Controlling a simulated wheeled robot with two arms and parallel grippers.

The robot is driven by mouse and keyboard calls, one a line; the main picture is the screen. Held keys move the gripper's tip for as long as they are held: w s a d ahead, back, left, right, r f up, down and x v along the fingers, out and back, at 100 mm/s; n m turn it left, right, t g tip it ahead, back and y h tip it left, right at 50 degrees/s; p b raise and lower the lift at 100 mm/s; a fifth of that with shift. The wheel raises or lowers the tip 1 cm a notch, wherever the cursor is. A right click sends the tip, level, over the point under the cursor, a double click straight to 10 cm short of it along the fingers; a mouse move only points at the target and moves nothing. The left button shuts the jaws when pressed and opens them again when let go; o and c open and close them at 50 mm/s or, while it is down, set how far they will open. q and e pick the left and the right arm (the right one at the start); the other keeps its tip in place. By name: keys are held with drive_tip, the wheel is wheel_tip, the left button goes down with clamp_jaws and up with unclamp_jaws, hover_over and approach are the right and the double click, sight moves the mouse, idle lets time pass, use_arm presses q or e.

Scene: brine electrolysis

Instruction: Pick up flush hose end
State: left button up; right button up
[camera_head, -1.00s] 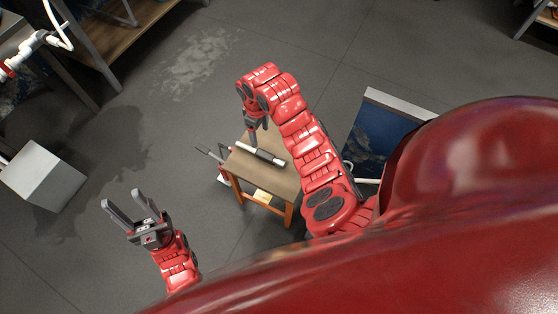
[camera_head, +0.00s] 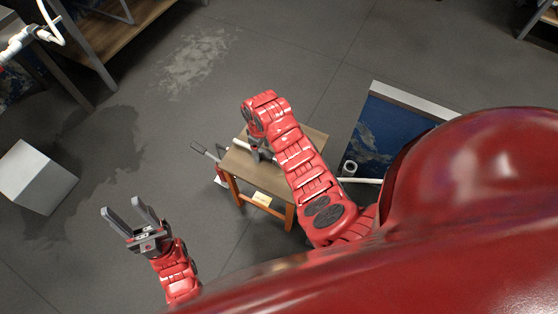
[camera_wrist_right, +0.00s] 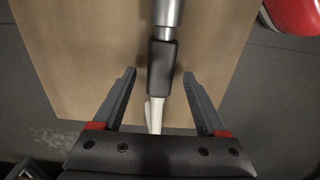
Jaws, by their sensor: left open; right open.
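The flush hose end shows in the right wrist view as a tube with a silver upper part, a black sleeve (camera_wrist_right: 162,68) and a whitish lower section. It lies over the wooden top of a small table (camera_head: 237,163). My right gripper (camera_wrist_right: 159,74) is open, with one finger on each side of the sleeve and a visible gap to both. In the head view my right arm hides most of the tube, and only a pale bit shows beside the right gripper (camera_head: 258,154). My left gripper (camera_head: 122,207) is open and empty above the floor, left of the table.
A white box (camera_head: 38,178) stands on the floor at the left. A blue panel with a pale edge (camera_head: 385,130) is right of the table, with a white pipe (camera_head: 362,181) near it. A workbench (camera_head: 125,40) is at the upper left. Floor between is clear.

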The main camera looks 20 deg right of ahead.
drive_tip(key=shift+f, duration=0.35)
clamp_jaws()
drive_tip(key=shift+r, duration=0.1)
